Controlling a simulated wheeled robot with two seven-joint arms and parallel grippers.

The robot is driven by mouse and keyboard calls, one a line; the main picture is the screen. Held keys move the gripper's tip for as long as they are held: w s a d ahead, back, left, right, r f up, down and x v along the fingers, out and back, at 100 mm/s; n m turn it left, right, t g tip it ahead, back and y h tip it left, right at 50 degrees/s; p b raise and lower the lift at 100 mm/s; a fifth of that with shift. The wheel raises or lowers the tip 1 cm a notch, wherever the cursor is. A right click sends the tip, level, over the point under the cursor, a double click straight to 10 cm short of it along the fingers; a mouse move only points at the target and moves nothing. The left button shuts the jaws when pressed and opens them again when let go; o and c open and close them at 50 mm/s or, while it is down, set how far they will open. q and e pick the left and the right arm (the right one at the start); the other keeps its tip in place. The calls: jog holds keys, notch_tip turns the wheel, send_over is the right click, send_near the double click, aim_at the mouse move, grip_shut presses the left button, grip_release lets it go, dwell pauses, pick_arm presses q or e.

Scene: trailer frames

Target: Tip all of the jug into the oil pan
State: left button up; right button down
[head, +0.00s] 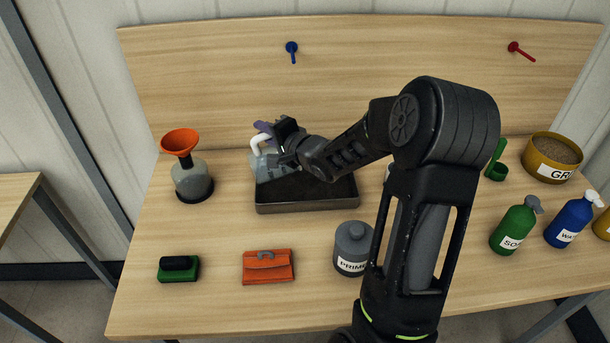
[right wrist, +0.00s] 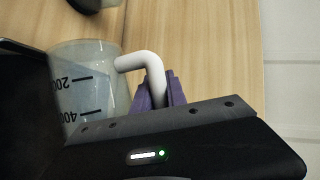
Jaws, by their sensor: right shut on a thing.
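The jug (head: 266,171) is clear with a white handle and shows at the back left of the oil pan, in front of my view of that corner. The oil pan (head: 308,207) is a dark, shallow rectangular tray on the workbench. My right gripper (head: 268,133) is shut on the jug's handle. In the right wrist view the purple finger pads (right wrist: 160,92) close on the white handle, and the jug (right wrist: 90,75) shows measuring marks. I cannot tell how far the jug is tilted or whether liquid is in it. My left gripper is not in view.
An orange funnel on a bottle (head: 180,145) stands left of the pan. A green brush (head: 178,268), an orange pouch (head: 268,266) and a grey primer bottle (head: 351,250) are in front. Green (head: 514,228) and blue (head: 570,220) bottles and a grit tub (head: 550,157) stand right.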

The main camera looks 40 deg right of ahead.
jog(key=shift+w+a+n+b, duration=0.3)
jog(key=shift+a+b, duration=0.1)
jog(key=shift+a, duration=0.35)
jog(key=a+b, duration=0.1)
jog(key=b, duration=0.1)
jog(key=w+a+n+b, duration=0.1)
jog(key=b, duration=0.1)
jog(key=shift+a+f+n+g+h+b, duration=0.2)
jog(key=shift+a+n+g+h+b, duration=0.1)
jog(key=shift+g+h+b, duration=0.1)
jog(key=shift+w+a+r, duration=0.15)
jog(key=shift+a+r, duration=0.05)
jog(key=shift+a, duration=0.1)
jog(key=shift+a+f+n+g+h+b, duration=0.15)
jog(key=shift+n+g+h+b, duration=0.15)
jog(key=shift+n+b, duration=0.15)
jog(key=w+a+f+n+g+h+p, duration=0.2)
jog(key=a+f+n+h+p, duration=0.3)
jog(key=p, duration=0.7)
jog(key=shift+w+a+f+n+h, duration=0.3)
jog(key=shift+w+a+f+n, duration=0.5)
jog(key=shift+a+f+n, duration=0.6)
